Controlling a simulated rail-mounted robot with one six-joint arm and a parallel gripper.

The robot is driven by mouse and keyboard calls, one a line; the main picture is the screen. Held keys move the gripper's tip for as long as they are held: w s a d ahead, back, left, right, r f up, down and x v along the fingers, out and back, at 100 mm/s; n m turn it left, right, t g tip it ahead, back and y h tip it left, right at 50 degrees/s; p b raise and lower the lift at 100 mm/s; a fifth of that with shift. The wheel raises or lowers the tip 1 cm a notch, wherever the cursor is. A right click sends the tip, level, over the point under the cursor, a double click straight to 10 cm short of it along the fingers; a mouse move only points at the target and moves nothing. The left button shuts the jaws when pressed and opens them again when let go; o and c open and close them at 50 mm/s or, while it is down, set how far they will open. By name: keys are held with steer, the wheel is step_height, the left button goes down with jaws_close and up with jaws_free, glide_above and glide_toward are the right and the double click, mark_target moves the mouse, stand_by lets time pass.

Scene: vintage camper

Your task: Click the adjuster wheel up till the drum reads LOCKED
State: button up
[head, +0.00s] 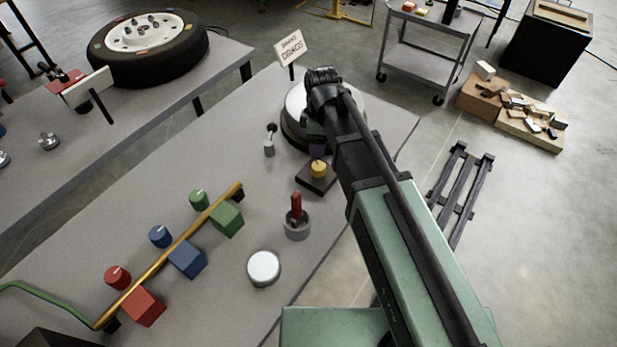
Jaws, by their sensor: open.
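A round drum (296,122) with a pale top and dark side stands at the far end of the grey bench, partly hidden behind my arm. A small sign reading something like "BRAKE DRUMS" (290,48) stands behind it. No LOCKED reading can be made out. A yellow knob (318,169) sits on a dark square base in front of the drum; I cannot tell whether it is the adjuster wheel. My gripper (316,150) is open, small and mostly hidden by my arm, near the drum's front side and above the yellow knob in the picture. Contact cannot be told.
A small lever (270,139) stands left of the drum. A red-handled post (296,216) and white disc (264,267) are nearer. A brass bar (170,254) runs between coloured knobs and blocks. A tyre (148,47) lies on the left bench. A trolley (430,62) stands behind.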

mark_target(319, 165)
steer(key=shift+d+f, duration=0.1)
steer(key=f+b, duration=1)
steer(key=shift+s+f+b, duration=0.2)
steer(key=shift+f+b, duration=0.15)
steer(key=shift+r, duration=0.1)
steer(key=c, duration=0.9)
